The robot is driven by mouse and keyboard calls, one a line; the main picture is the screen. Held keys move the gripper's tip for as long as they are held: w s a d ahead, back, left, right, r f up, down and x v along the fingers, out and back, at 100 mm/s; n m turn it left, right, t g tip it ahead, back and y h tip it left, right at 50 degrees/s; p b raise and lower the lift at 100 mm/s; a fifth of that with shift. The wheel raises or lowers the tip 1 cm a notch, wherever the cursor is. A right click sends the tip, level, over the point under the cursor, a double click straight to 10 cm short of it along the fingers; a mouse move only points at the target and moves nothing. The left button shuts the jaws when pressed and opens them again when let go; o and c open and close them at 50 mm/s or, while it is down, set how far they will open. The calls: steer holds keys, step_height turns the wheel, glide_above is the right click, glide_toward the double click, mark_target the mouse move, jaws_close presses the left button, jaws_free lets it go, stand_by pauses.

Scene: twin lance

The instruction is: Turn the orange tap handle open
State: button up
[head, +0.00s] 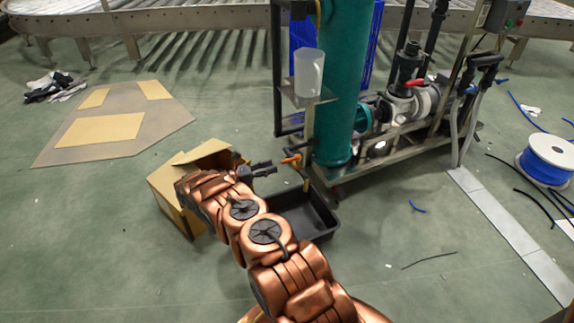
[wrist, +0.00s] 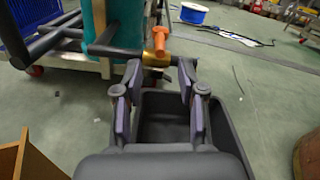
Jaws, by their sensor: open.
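The orange tap handle (head: 291,159) sits low beside the teal column (head: 342,110) in the head view. In the wrist view the orange handle (wrist: 232,35) points up and to the right from a brass-coloured tap body (wrist: 156,56). My gripper (head: 268,168) is just left of the handle in the head view. In the wrist view my gripper (wrist: 160,76) has its fingers apart, with nothing between them. I cannot tell the exact gap.
A black tray (head: 325,228) lies on the floor below the tap. An open cardboard box (head: 165,199) stands left of my arm. The metal frame (head: 278,75) and a pump with a red lever (head: 414,82) flank the column. The floor at front right is mostly clear.

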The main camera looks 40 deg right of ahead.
mark_target(287, 161)
steer(key=b+x, duration=0.2)
steer(key=x, duration=0.5)
steer(key=shift+s+d+b, duration=0.1)
steer(key=shift+d+b, duration=0.15)
steer(key=shift+b, duration=0.05)
jaws_close()
stand_by(0.4)
